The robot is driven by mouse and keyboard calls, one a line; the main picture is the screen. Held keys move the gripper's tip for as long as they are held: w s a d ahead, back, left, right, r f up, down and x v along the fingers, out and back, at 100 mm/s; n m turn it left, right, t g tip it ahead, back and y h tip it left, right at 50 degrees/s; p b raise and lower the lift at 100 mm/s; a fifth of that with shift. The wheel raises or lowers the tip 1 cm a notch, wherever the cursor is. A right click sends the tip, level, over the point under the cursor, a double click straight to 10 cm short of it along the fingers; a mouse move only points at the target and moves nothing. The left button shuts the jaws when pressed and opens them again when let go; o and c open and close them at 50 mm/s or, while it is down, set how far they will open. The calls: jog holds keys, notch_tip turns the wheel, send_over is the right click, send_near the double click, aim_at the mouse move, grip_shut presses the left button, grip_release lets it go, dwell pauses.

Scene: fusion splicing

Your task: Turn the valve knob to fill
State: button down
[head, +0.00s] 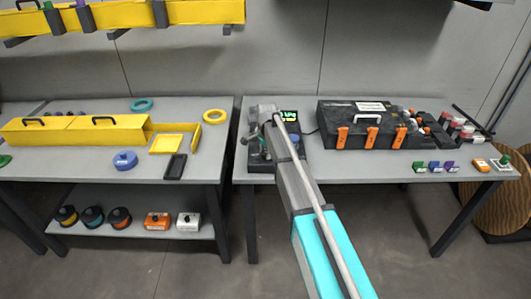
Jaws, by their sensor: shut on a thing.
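A dark bench unit with a lit green display (288,116) stands at the left end of the right-hand table. My arm reaches up to it from the bottom of the picture and covers much of it. My gripper (262,134) is over the left part of this unit, pointing down at it. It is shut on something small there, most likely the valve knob. The knob itself is hidden by my gripper and wrist, so its setting cannot be read. The display's characters are too small to read.
A black case with orange latches (343,139) stands close to the right of my arm. Small coloured boxes (435,167) lie at the right table's front. The left table (80,168) holds a yellow splice tray box (75,130), tape rings and a blue spool (125,160). A gap separates the tables.

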aim_at(265, 151)
jog(key=shift+c, duration=1.3)
grip_release()
jog(key=shift+n, duration=0.3)
jog(key=n, duration=1.7)
jog(key=shift+n+g, duration=0.3)
jog(key=n, duration=0.5)
jog(key=shift+a+n, duration=0.1)
jog(key=shift+n, duration=0.3)
notch_tip(265, 151, up, 14)
jog(key=p, duration=1.4)
jog(key=s+d+f+m+b, duration=0.3)
jog(key=s+d+m, duration=0.2)
jog(key=s, duration=0.8)
jog(key=s+d+f+m+b, duration=0.2)
jog(key=s+d+m, duration=0.4)
jog(key=s+d, duration=0.5)
jog(key=s+f, duration=0.1)
jog(key=s, duration=0.1)
jog(key=shift+s+b, duration=0.4)
